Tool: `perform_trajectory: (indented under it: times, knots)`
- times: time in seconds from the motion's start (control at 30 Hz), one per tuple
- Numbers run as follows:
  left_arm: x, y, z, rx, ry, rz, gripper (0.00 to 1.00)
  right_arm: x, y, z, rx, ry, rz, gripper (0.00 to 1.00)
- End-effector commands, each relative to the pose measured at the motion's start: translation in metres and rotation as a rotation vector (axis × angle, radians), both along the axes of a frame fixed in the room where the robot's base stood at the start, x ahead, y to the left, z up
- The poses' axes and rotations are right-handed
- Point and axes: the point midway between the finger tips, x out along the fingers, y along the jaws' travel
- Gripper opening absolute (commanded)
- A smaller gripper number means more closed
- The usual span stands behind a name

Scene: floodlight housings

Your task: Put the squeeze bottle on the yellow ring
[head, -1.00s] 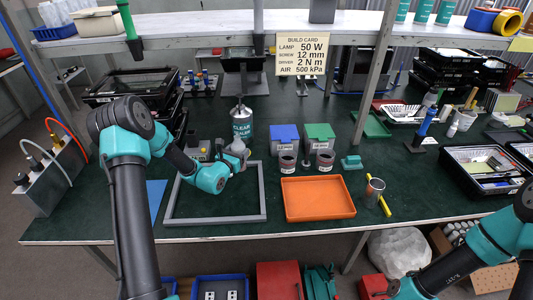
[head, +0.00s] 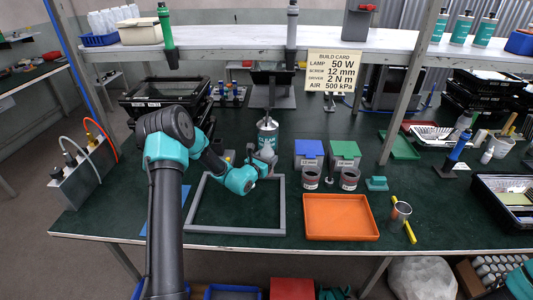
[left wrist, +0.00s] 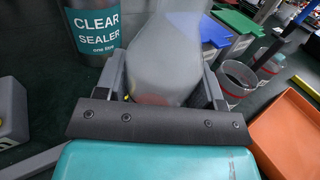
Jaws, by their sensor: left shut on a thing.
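The squeeze bottle (left wrist: 165,50), pale and translucent, stands between the fingers of my left gripper (left wrist: 163,84) in the left wrist view. The gripper is shut on it. In the head view the bottle (head: 267,153) shows small, just in front of the clear sealer can (head: 268,133), with my left gripper (head: 258,167) at it, near the back edge of the grey frame. I cannot tell whether the bottle's base touches the bench. A small yellow spot shows beside the left finger in the left wrist view; I cannot make out a yellow ring. My right gripper is not visible.
The sealer can (left wrist: 95,30) is close at left in the left wrist view. The grey frame (head: 237,231) lies in front. Blue-lidded (head: 309,148) and green-lidded (head: 345,150) boxes, cups and an orange tray (head: 340,217) are to the right.

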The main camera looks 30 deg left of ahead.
Motion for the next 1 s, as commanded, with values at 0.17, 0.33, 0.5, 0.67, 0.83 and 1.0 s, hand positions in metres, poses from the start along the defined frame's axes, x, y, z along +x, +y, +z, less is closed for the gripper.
perform_trajectory:
  times: [0.17,0.33,0.5,0.67,0.83,1.0]
  knots:
    - [0.029,0.017,-0.003,0.002,-0.003,0.001,0.20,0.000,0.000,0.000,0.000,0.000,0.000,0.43]
    - [0.054,0.032,-0.006,0.001,-0.002,0.001,0.20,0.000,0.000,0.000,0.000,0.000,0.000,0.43]
    - [0.077,0.047,-0.008,0.001,-0.003,0.001,0.20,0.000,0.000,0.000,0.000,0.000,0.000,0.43]
    - [0.092,0.056,-0.010,0.001,-0.001,0.000,0.20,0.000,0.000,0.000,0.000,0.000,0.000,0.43]
    - [0.096,0.058,-0.010,0.000,-0.001,0.000,0.20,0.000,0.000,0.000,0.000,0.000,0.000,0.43]
    - [0.095,0.058,-0.010,0.000,-0.001,0.000,0.20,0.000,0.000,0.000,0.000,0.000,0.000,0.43]
